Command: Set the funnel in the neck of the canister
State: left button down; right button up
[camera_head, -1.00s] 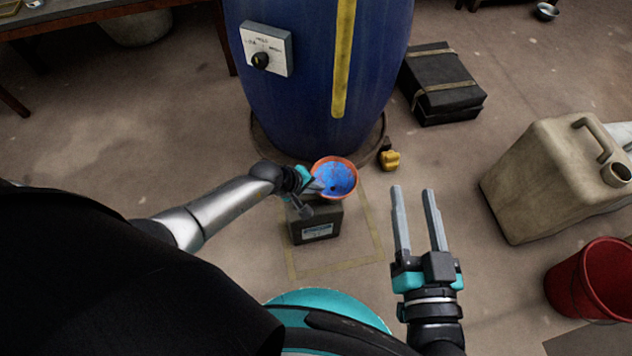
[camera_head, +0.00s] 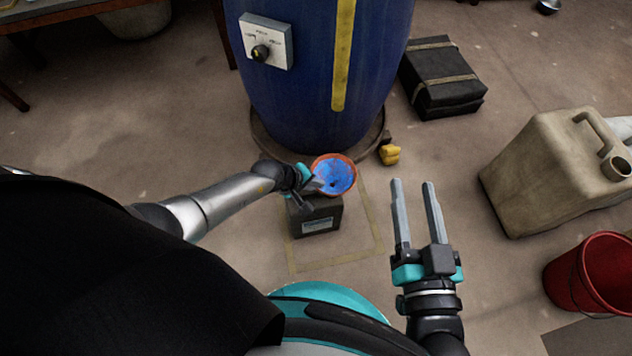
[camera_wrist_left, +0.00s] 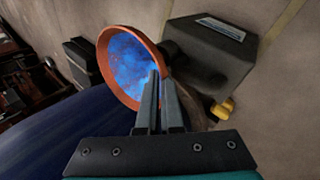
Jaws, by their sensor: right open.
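The funnel (camera_head: 335,176), orange-rimmed with a blue inside, is at the far right edge of the dark box-shaped canister's top in the head view. The canister (camera_head: 316,218) stands on the floor, a pale label on its front. My left gripper (camera_head: 316,184) is shut on the funnel's rim. In the left wrist view the fingers (camera_wrist_left: 161,75) close over the rim of the funnel (camera_wrist_left: 128,68), and the canister (camera_wrist_left: 212,55) with its dark neck lies just behind it. The spout is hidden, so I cannot tell whether it is in the neck. My right gripper (camera_head: 416,184) is open and empty.
A large blue vat (camera_head: 310,80) stands just behind the canister. A yellow object (camera_head: 390,154) lies beside it. A black case (camera_head: 440,80), a beige jerrycan (camera_head: 550,175) and a red bucket (camera_head: 590,275) stand to the right. Bare floor surrounds the canister's front.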

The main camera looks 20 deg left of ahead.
pick_arm(q)
jog(key=shift+f, duration=0.5)
jog(key=c, duration=1)
grip_release()
pick_arm(e)
jog(key=s+d+f+g+h+p, duration=0.2)
jog(key=d+g+h+p, duration=0.15)
jog(key=d+g, duration=0.2)
jog(key=s+d+f+g+h+p, duration=0.1)
jog(key=s+d+g+h+p, duration=0.1)
jog(key=d+g+p, duration=0.3)
pick_arm(q)
jog(key=p+v, duration=0.3)
jog(key=v, duration=1.2)
pick_arm(e)
notch_tip(320, 180, down, 10)
jog(key=s+g, duration=0.2)
jog(key=shift+d, duration=0.35)
